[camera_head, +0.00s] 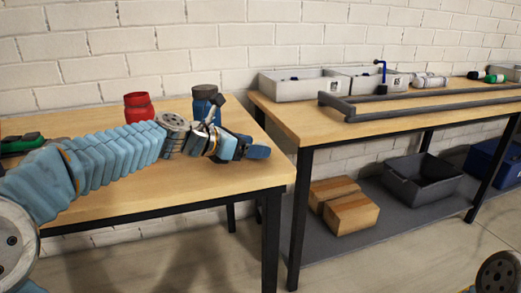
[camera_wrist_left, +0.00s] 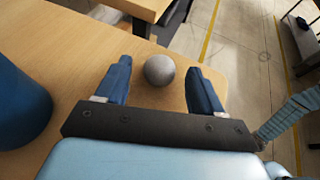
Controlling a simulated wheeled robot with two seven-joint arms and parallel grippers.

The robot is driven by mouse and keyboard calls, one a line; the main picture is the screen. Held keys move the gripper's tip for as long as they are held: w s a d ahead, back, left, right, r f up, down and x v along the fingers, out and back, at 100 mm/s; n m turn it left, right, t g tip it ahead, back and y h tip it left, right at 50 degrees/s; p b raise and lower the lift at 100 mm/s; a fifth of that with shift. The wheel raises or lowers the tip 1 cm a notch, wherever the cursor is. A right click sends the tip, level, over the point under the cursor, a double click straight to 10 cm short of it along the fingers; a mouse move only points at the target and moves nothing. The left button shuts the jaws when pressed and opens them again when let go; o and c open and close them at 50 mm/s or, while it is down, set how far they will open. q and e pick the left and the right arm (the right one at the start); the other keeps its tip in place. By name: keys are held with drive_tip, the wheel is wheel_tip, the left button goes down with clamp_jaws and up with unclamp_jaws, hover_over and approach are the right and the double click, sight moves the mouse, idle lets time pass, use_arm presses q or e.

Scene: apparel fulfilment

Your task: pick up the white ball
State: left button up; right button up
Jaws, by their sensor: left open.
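The ball (camera_wrist_left: 159,70) shows pale grey-white in the left wrist view, resting on the wooden table near its edge. My left gripper (camera_wrist_left: 158,84) is open, with one blue finger on each side of the ball and visible gaps between fingers and ball. In the head view my left gripper (camera_head: 246,148) is low over the right end of the near table, and I cannot make out the ball there. My right gripper is not seen in either view.
A blue container (camera_head: 206,104) stands behind my left gripper, and it fills the left of the wrist view (camera_wrist_left: 18,108). A red container (camera_head: 139,107) stands at the table's back. A second table (camera_head: 292,124) with grey bins (camera_head: 300,88) is to the right, across a gap.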

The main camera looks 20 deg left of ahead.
use_arm(q)
drive_tip(key=shift+x, duration=1)
drive_tip(key=shift+c, duration=0.5)
drive_tip(key=shift+s, duration=0.1)
drive_tip(key=c, duration=1)
drive_tip(key=shift+r, duration=0.15)
